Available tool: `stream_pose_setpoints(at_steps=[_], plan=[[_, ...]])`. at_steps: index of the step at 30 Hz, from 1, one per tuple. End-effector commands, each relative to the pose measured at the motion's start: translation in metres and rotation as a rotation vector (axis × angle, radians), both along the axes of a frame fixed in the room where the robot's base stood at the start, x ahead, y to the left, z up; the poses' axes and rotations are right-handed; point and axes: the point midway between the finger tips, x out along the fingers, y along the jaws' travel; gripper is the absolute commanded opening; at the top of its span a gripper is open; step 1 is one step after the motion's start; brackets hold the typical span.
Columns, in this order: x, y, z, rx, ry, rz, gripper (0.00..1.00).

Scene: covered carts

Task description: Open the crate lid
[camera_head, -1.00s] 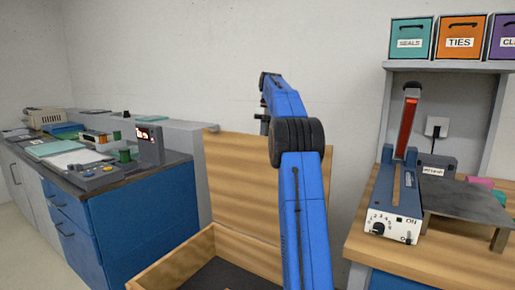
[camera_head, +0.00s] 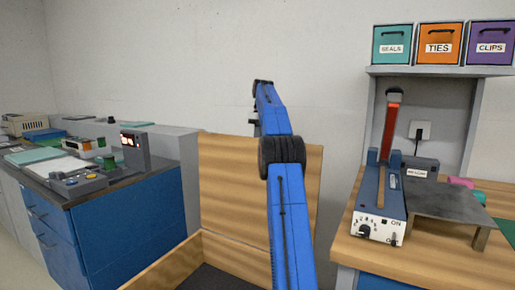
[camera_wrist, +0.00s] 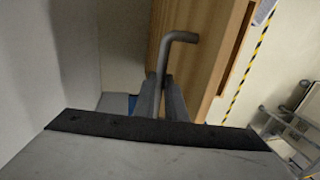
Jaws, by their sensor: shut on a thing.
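The crate's wooden lid (camera_head: 230,185) stands raised, near upright, at the back of the open crate (camera_head: 170,262) in the head view. The crate's dark inside shows below it. My blue arm reaches up in front of the lid and hides part of it. In the wrist view my gripper (camera_wrist: 165,88) is shut on a grey bent rod handle (camera_wrist: 180,37). The wooden lid (camera_wrist: 190,60) shows right beside the handle. In the head view the fingers are too small and hidden to make out clearly.
A blue cabinet (camera_head: 130,230) with devices on its dark top stands at left. At right a wooden bench (camera_head: 440,250) carries a sealer-like device (camera_head: 380,205) and a grey metal stand (camera_head: 450,205). Labelled bins (camera_head: 440,43) sit on a shelf above. A pale wall is close behind the lid.

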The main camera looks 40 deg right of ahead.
Motion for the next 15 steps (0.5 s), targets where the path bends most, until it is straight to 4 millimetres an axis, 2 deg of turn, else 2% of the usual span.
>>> stream_pose_setpoints(at_steps=[2,3,4,15], plan=[[0.0011,0.0003,-0.0027,0.003,0.003,0.001,0.00],[0.0010,0.0004,-0.0026,0.003,0.003,0.001,0.20],[0.0010,0.0003,-0.0024,0.002,0.003,0.001,0.27],[0.0003,0.0007,-0.0002,0.001,0.000,0.001,0.29]])
